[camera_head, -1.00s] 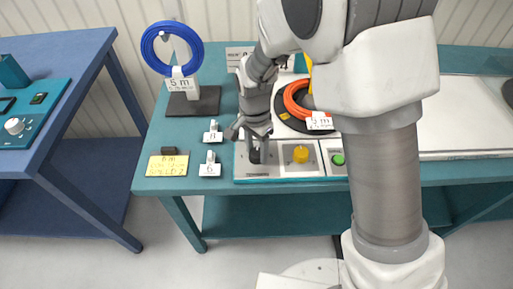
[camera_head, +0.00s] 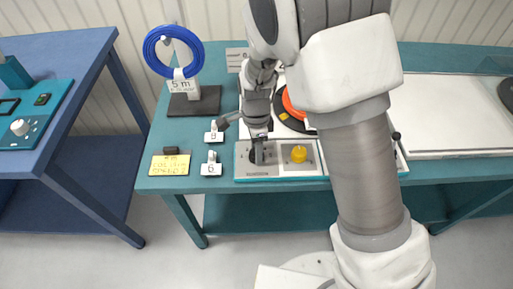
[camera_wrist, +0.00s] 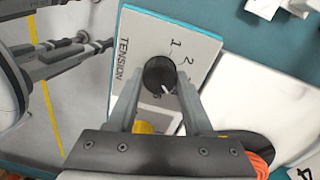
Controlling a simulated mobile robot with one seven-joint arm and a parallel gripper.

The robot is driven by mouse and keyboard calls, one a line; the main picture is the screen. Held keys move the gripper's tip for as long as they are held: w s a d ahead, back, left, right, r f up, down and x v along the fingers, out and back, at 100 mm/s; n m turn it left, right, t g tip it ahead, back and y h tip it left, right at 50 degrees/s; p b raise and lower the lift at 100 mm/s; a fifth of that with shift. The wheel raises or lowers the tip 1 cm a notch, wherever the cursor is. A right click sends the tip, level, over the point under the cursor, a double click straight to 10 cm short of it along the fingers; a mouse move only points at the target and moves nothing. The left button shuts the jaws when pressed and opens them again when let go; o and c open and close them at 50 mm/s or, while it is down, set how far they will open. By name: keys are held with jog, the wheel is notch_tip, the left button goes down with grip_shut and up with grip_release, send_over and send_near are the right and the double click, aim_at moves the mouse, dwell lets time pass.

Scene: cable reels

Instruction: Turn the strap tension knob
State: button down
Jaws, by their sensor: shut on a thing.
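The strap tension knob (camera_wrist: 161,75) is black and round with a white pointer mark. It sits on a pale plate (camera_wrist: 133,75) marked TENSION, with the numbers 1 and 2 beside it. My gripper (camera_wrist: 160,90) is shut on the knob, one finger on each side. In the head view my gripper (camera_head: 258,158) reaches down onto the left part of the grey control panel (camera_head: 275,172), and the knob is partly hidden by the fingers. The white mark points down and to the right in the wrist view.
A yellow knob (camera_head: 299,154) stands just right of my gripper. A blue cable coil (camera_head: 173,50) hangs on a stand at the left. An orange reel (camera_head: 292,105) is behind, partly hidden by my arm.

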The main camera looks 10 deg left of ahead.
dwell(0.3)
jog(key=shift+c, duration=1.5)
grip_release()
notch_tip(320, 180, up, 18)
jog(key=p, duration=0.2)
jog(key=shift+w+a+f, duration=0.15)
jog(key=shift+w+f, duration=0.1)
jog(key=shift+w, duration=0.05)
jog(key=s+d+r+n+t+y, duration=0.1)
jog(key=s+d+r+n, duration=0.15)
jog(key=d+r, duration=0.35)
jog(key=s+d+r+n+t+y, duration=0.1)
jog(key=s+d+r+n+t, duration=0.1)
jog(key=d+r+n, duration=0.45)
jog(key=s+d+n+t+h+p, duration=0.1)
jog(key=s+d+n+t, duration=0.2)
jog(key=s+d, duration=0.7)
jog(key=shift+d+n+h, duration=0.4)
jog(key=shift+d+n, duration=0.1)
jog(key=shift+d, duration=0.15)
